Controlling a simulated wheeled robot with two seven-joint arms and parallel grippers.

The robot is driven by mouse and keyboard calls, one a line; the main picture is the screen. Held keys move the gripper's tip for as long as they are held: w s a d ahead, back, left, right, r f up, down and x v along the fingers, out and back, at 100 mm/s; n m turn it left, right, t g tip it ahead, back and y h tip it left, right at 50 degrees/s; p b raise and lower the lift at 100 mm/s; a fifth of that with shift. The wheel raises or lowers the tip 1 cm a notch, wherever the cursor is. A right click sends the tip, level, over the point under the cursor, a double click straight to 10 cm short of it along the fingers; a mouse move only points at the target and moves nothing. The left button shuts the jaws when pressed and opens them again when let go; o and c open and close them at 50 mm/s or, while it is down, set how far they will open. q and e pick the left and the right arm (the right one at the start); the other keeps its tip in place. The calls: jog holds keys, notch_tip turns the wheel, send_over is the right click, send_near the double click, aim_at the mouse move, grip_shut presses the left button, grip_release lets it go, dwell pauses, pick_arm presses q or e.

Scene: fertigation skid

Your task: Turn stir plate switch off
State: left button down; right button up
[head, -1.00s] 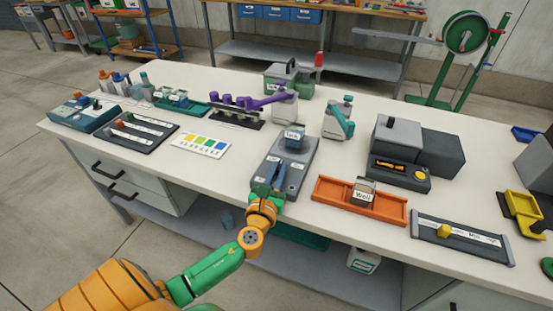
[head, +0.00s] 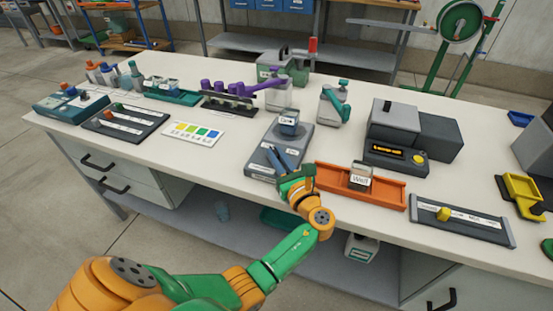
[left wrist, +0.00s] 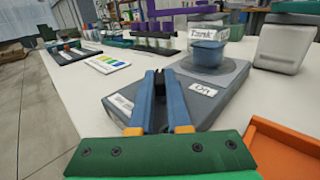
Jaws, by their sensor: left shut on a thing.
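The stir plate (head: 262,153) is a grey box on the bench, with a round dark top. A blue-grey container with a white label (head: 289,122) stands on it. My left gripper (head: 277,156) reaches the plate's front part from the lower right, its blue fingers close together. In the left wrist view the left gripper (left wrist: 157,80) points at the stir plate (left wrist: 222,102), between two white labels; the right one (left wrist: 203,89) seems to read "On" or "Off". The fingers are shut on what seems to be the switch; they hide it, so its position cannot be told. My right gripper is not in view.
A colour card (head: 194,132) lies to the left. A grey device with a lit display (head: 389,152) stands at the right. Purple-handled gear (head: 230,92) stands behind.

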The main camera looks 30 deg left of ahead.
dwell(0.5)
pick_arm(q)
jog(key=c, duration=0.9)
grip_release()
jog(key=shift+a, duration=0.1)
